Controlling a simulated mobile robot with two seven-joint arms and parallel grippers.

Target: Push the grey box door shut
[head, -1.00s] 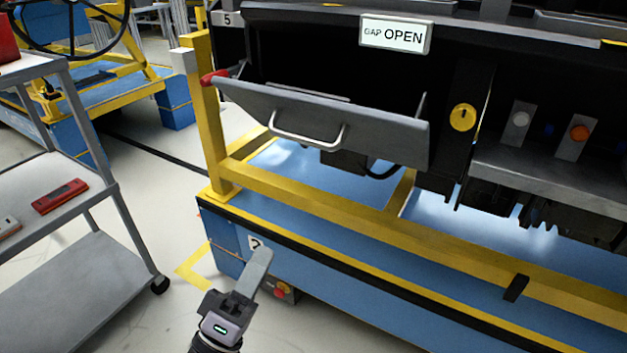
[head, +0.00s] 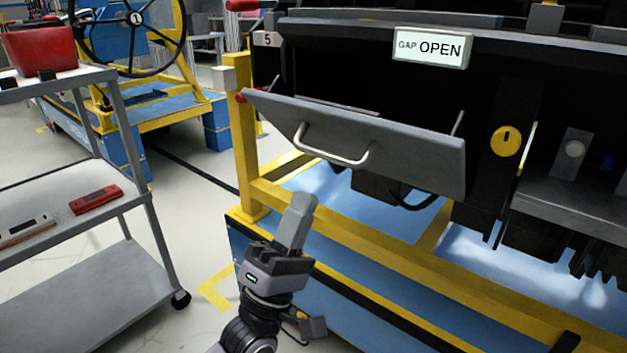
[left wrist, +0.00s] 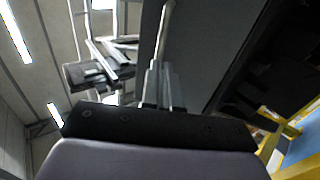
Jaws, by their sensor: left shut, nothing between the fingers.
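The grey box door (head: 400,152) hangs open in the head view, tilted outward and down from the dark dashboard module (head: 365,65). It has a light metal bar handle (head: 330,152) on its front face. A sign (head: 432,47) above it reads "GAP OPEN". My left gripper (head: 303,205) is below and in front of the door, fingers pointing up, shut and empty. It appears apart from the door. In the left wrist view the closed fingers (left wrist: 158,85) point up, with the dark underside of a panel, likely the door (left wrist: 205,40), beyond them. My right gripper is not in view.
A grey cart (head: 75,225) at left carries a red box (head: 40,50) and a red tool (head: 96,200). A yellow frame (head: 350,215) on a blue base runs below the door. A yellow knob (head: 506,141) is right of the door. Floor between cart and base is clear.

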